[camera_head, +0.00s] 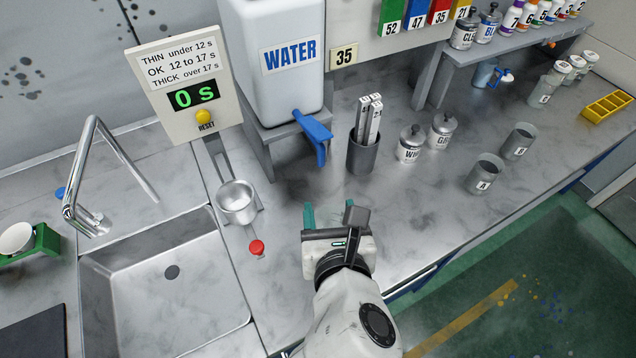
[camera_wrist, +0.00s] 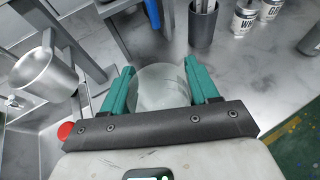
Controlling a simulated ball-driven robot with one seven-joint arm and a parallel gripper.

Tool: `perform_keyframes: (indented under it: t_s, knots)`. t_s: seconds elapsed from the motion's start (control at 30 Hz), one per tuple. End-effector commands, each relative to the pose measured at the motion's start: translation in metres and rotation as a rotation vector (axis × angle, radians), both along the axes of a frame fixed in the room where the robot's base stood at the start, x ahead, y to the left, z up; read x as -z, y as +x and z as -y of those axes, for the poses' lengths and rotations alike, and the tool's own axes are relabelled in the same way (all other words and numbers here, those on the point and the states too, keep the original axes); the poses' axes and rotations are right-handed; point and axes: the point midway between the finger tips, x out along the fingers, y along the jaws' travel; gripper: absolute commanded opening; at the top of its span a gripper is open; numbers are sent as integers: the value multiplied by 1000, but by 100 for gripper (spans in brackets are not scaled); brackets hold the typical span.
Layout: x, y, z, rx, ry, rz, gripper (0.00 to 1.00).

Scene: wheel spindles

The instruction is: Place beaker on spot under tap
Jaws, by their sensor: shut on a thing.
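My gripper (camera_head: 329,216) is low over the counter, in front of the water tank. In the wrist view its two teal fingers (camera_wrist: 160,88) are closed on the sides of a pale, see-through round beaker (camera_wrist: 160,84). The beaker is hard to make out in the head view, behind my gripper. The blue tap (camera_head: 315,135) sticks out from the white WATER tank (camera_head: 275,75), beyond my gripper. Its lower end also shows at the top of the wrist view (camera_wrist: 152,12). I cannot make out a marked spot under the tap, nor whether the beaker touches the counter.
A metal cup (camera_head: 238,203) in a holder and a red knob (camera_head: 257,248) stand left of my gripper, beside the sink (camera_head: 165,290). A dark holder with sticks (camera_head: 362,152) and lidded canisters (camera_head: 410,150) stand to the right.

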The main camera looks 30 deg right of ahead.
Motion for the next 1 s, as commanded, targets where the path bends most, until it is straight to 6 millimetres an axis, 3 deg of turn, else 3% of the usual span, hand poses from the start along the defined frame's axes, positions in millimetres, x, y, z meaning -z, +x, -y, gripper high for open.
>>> perform_keyframes:
  t_s: [0.17, 0.47, 0.7, 1.0]
  knots:
    - [6, 13, 5, 2, -1, 0, 26]
    - [34, 74, 30, 3, -1, 0, 26]
    - [74, 110, 44, 2, -2, -2, 26]
    - [98, 128, 51, 2, 1, -1, 26]
